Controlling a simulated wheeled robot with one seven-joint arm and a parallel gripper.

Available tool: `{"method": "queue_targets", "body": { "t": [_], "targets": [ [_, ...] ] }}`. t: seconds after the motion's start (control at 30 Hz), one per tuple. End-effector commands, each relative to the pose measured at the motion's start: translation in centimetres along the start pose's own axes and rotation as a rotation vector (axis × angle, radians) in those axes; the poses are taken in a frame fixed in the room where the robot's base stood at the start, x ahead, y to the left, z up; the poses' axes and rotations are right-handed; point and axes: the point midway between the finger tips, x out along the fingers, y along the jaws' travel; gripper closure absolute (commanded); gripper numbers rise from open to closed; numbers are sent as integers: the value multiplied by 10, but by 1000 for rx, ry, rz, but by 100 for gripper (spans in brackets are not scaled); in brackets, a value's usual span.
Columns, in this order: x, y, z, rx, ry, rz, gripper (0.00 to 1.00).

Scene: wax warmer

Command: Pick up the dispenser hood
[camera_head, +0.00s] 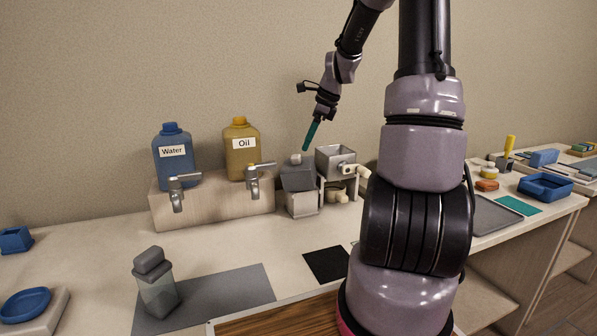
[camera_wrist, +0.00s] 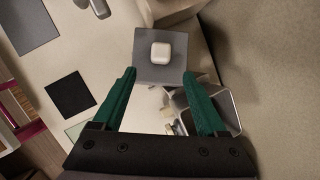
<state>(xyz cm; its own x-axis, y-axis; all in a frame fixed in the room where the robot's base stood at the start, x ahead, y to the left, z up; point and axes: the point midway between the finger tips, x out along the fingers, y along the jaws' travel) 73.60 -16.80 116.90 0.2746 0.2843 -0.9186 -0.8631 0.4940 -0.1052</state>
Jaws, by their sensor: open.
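The dispenser hood (camera_head: 298,178) is a dark grey cover with a small pale knob on top. It sits on a metal dispenser body (camera_head: 302,204) at the back of the counter. In the wrist view the hood (camera_wrist: 144,66) is a grey square with a rounded white knob (camera_wrist: 160,52). My gripper (camera_head: 306,147) points down above the hood, apart from it. In the wrist view the green fingers of my gripper (camera_wrist: 159,73) are spread wide and empty, with their tips framing the hood's near edge.
An open metal hopper (camera_head: 336,158) stands just right of the hood, below my right finger in the wrist view. Left are a wooden stand (camera_head: 210,213) with taps, a blue Water jug (camera_head: 172,158) and a yellow Oil jug (camera_head: 242,150). A wall is close behind.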

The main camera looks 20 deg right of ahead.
Motion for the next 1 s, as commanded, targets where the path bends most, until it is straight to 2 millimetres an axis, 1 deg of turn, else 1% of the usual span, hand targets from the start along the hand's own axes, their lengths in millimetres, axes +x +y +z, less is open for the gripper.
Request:
{"method": "queue_targets", "body": {
  "t": [0.03, 0.17, 0.4, 0.5, 0.77, 0.87, 0.9, 0.97, 1.0],
  "targets": [
    [5, 0, 0, 0, -1, 2, 25],
    [14, 1, 1, -1, -1, 2, 25],
    [49, 0, 2, -1, -1, 3, 25],
    [58, 0, 2, -2, -1, 2, 25],
    [60, -1, 2, -2, 0, -1, 25],
    [60, -1, 2, -2, 0, -1, 59],
    [60, -1, 2, -2, 0, -1, 75],
    [60, -1, 2, -2, 0, -1, 98],
    [60, -1, 2, -2, 0, -1, 100]
  ]
}}
